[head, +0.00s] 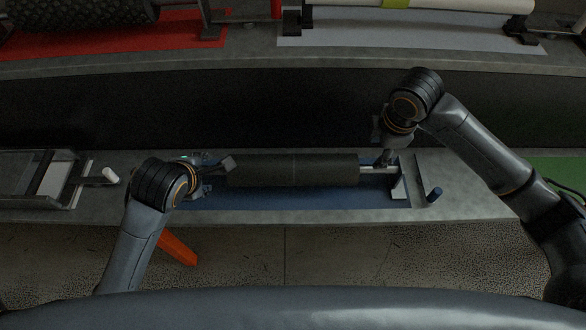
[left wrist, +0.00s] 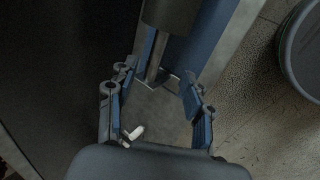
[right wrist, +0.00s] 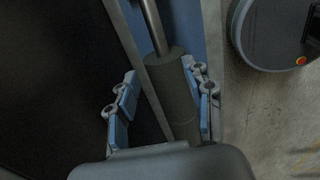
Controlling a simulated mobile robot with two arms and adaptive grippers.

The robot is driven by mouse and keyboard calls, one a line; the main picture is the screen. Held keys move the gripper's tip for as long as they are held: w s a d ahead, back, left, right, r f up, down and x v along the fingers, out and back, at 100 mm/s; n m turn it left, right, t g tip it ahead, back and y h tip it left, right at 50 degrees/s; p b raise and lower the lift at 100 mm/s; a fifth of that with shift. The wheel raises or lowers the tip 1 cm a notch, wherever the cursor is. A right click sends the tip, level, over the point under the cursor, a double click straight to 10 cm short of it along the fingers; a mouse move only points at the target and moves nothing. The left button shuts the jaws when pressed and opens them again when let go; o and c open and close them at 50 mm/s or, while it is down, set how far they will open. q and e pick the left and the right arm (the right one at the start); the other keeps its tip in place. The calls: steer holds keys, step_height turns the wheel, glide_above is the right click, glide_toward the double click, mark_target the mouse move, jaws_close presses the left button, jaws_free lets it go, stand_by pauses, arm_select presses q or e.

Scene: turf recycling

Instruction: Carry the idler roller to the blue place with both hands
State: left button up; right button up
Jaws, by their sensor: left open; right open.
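The idler roller (head: 292,170) is a dark cylinder with thin metal shaft ends. It lies lengthwise over the blue place (head: 300,199), by a light bracket (head: 399,186) at its right end. My left gripper (head: 207,178) is open at the roller's left end. In the left wrist view, its fingers (left wrist: 156,100) stand apart on either side of the shaft's line, below the roller (left wrist: 170,14). My right gripper (head: 384,155) is open at the right end. In the right wrist view, its fingers (right wrist: 165,97) flank the roller (right wrist: 172,88). Finger contact cannot be told.
A metal tray (head: 35,180) with a white-ended handle stands left on the bench. A dark conveyor belt (head: 280,105) runs behind. Red (head: 110,35) and grey places lie beyond it.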

mark_target(366, 167)
steer(key=shift+f, duration=0.1)
arm_select(q)
steer(key=x, duration=1.4)
arm_select(e)
steer(key=w+f, duration=0.1)
steer(key=f, duration=0.3)
steer(key=w+f, duration=0.1)
steer(key=f, duration=0.8)
steer(key=shift+w+f, duration=0.2)
steer(key=shift+w, duration=0.2)
arm_select(q)
steer(key=shift+s, duration=0.1)
steer(key=shift+c, duration=0.4)
arm_select(e)
steer(key=shift+c, duration=0.4)
arm_select(q)
jaws_close()
arm_select(e)
jaws_close()
